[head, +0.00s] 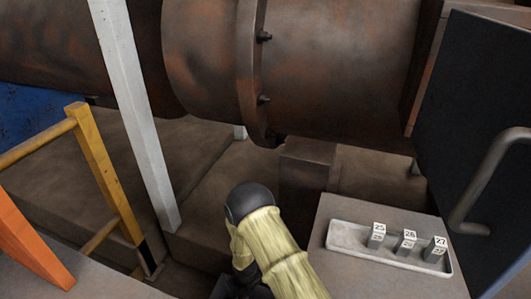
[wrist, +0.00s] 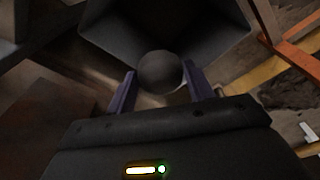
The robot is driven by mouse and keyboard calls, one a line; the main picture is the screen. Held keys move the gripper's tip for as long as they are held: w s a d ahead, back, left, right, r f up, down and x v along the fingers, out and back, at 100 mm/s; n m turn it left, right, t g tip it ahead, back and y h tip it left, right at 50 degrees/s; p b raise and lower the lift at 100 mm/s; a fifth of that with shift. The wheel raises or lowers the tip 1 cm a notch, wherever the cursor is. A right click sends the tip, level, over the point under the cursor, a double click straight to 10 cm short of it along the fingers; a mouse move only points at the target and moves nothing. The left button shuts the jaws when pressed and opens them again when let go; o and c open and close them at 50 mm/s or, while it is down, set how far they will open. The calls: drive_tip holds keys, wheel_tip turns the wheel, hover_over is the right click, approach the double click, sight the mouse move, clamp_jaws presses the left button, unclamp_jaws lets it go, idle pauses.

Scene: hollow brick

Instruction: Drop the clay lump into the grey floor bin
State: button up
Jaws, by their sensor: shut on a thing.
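In the wrist view my gripper (wrist: 159,74) is shut on a round, dark grey lump (wrist: 160,70), which I take as the clay lump. One purple finger is on each side of it. A dark grey, wide-mouthed container (wrist: 218,28), seemingly the floor bin, fills the top middle of the wrist view, behind the lump. I cannot tell how high the lump is above it. In the head view my arm, in a yellowish sleeve, reaches down at the bottom middle. The lump and bin do not show there.
In the head view a yellow rail (head: 100,170) and an orange post (head: 30,240) stand at left, beside a pale upright post (head: 135,115). A large rusty pipe (head: 310,65) crosses behind. A tray (head: 340,240) with numbered blocks and a dark panel (head: 475,110) with a handle are at right.

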drive_tip(key=shift+r, duration=0.15)
wheel_tip(320, 180, down, 6)
drive_tip(key=b, duration=0.4)
drive_tip(key=shift+r, duration=0.15)
drive_tip(key=shift+a+f+b, duration=0.15)
drive_tip(key=shift+f+b, duration=0.1)
drive_tip(key=shift+b, duration=0.05)
drive_tip(key=shift+s, duration=0.1)
drive_tip(key=o, duration=1.2)
drive_tip(key=shift+o, duration=0.2)
wheel_tip(320, 180, up, 17)
drive_tip(key=s+d+p, duration=0.1)
drive_tip(key=p, duration=0.2)
drive_tip(key=shift+s+d+r, duration=0.2)
drive_tip(key=shift+s, duration=0.1)
